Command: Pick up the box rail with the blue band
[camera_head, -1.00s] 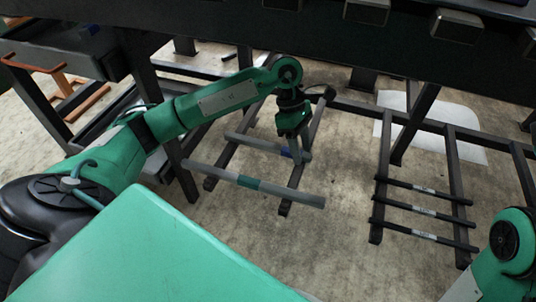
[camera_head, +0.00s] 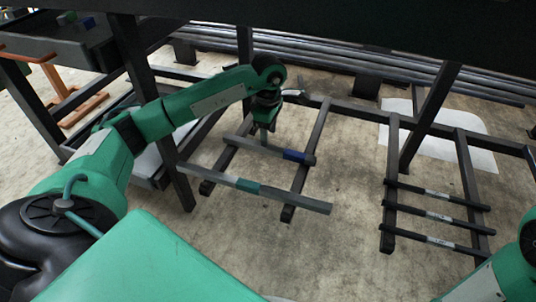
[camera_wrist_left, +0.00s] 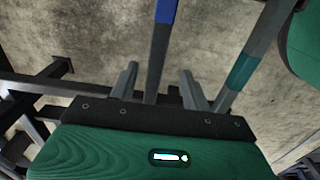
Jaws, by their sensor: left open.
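The box rail with the blue band (camera_head: 294,156) lies across two dark bars of a low rack, behind a second rail with a teal band (camera_head: 248,186). My left gripper (camera_head: 264,142) points down over the grey middle of the blue-banded rail, left of the band. In the left wrist view its two fingers (camera_wrist_left: 158,80) are open, with the blue-banded rail (camera_wrist_left: 157,60) running between them. The teal-banded rail (camera_wrist_left: 240,70) is outside the right finger. Whether the fingers touch the rail or hover above it is unclear. My right gripper is out of view.
Several thin dark rails with white labels (camera_head: 438,215) lie on another rack at the right. A dark upright post (camera_head: 155,110) stands left of the rails. A dark overhead beam (camera_head: 350,40) crosses the back. Bare floor (camera_head: 345,165) lies between the racks.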

